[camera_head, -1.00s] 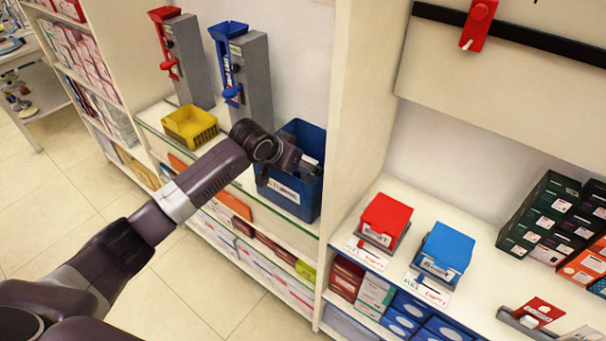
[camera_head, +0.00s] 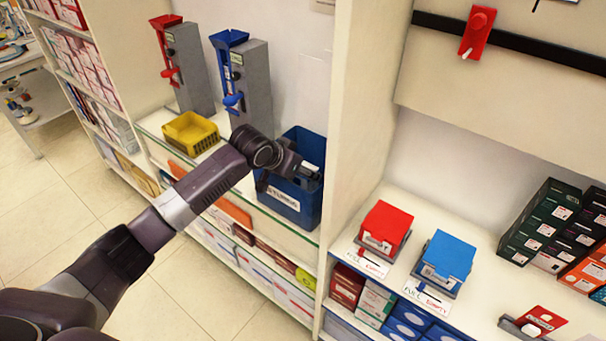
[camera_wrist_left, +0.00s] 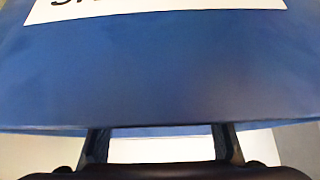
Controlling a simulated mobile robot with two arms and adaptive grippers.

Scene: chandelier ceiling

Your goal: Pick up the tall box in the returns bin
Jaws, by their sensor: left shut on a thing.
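The blue returns bin (camera_head: 291,203) stands on the glass-topped shelf, against the upright panel. Its white label faces forward and fills the top of the left wrist view, above the bare blue wall (camera_wrist_left: 160,85). My left gripper (camera_head: 306,172) reaches over the bin's front rim in the head view. A small pale part of the tall box (camera_head: 313,168) shows at its tip; the rest is hidden by the gripper and bin. In the left wrist view, my left gripper's fingers (camera_wrist_left: 161,134) sit at the rim, shut on the box, with a pale surface between them. My right gripper is out of view.
A yellow basket (camera_head: 190,133) stands left of the bin. Red (camera_head: 184,66) and blue (camera_head: 243,80) dispensers stand behind. An upright panel (camera_head: 362,110) closes the right side. Beyond it are a red box (camera_head: 386,224) and a blue box (camera_head: 447,256).

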